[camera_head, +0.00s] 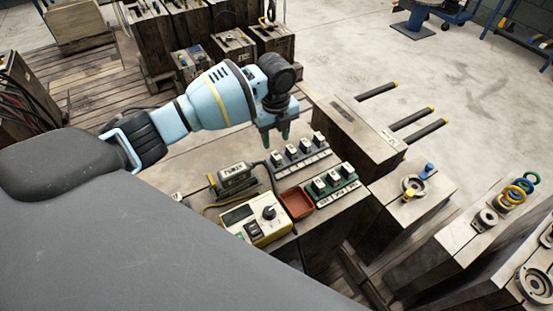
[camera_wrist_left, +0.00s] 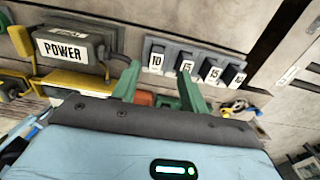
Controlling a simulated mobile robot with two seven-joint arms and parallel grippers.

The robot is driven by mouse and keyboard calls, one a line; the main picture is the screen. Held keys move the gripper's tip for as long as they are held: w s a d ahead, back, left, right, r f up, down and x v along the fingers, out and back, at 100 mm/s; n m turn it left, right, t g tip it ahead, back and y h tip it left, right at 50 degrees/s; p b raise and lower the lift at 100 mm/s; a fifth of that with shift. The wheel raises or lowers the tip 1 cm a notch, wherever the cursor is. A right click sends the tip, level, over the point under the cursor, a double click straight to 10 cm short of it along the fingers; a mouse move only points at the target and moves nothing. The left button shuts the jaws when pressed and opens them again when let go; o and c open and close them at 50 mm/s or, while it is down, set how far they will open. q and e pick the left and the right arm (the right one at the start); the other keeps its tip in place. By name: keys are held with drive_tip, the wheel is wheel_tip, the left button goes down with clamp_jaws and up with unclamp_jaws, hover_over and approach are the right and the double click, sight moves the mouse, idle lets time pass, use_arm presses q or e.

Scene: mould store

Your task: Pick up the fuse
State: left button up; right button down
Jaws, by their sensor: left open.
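Several dark fuses with white labelled faces stand in a row on a grey rack (camera_head: 304,163). In the left wrist view, the leftmost fuse (camera_wrist_left: 156,60) reads 10 and the one beside it (camera_wrist_left: 186,66) reads 15. A green rack (camera_head: 338,197) nearer me holds 3 similar fuses (camera_head: 333,180). My left gripper (camera_head: 275,138) is open with nothing between its fingers, just above and behind the left end of the grey rack. In the left wrist view its green fingers (camera_wrist_left: 160,68) frame the leftmost fuses. My right gripper is not in view.
A POWER unit (camera_head: 236,179), a beige meter box with a knob (camera_head: 258,221) and a reddish tray (camera_head: 295,204) crowd the bench near the racks. Wooden blocks with rods and rings stand to the right.

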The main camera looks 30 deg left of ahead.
sight(276, 155)
use_arm(q)
drive_tip(key=shift+s+d+f, duration=0.15)
drive_tip(key=shift+f, duration=0.6)
drive_tip(key=shift+s+d+f, duration=0.1)
drive_tip(key=shift+s+f, duration=0.05)
drive_tip(key=shift+f, duration=0.65)
drive_tip(key=shift+s+d+f, duration=0.15)
drive_tip(key=shift+f, duration=1.1)
drive_tip(key=shift+c, duration=0.4)
clamp_jaws()
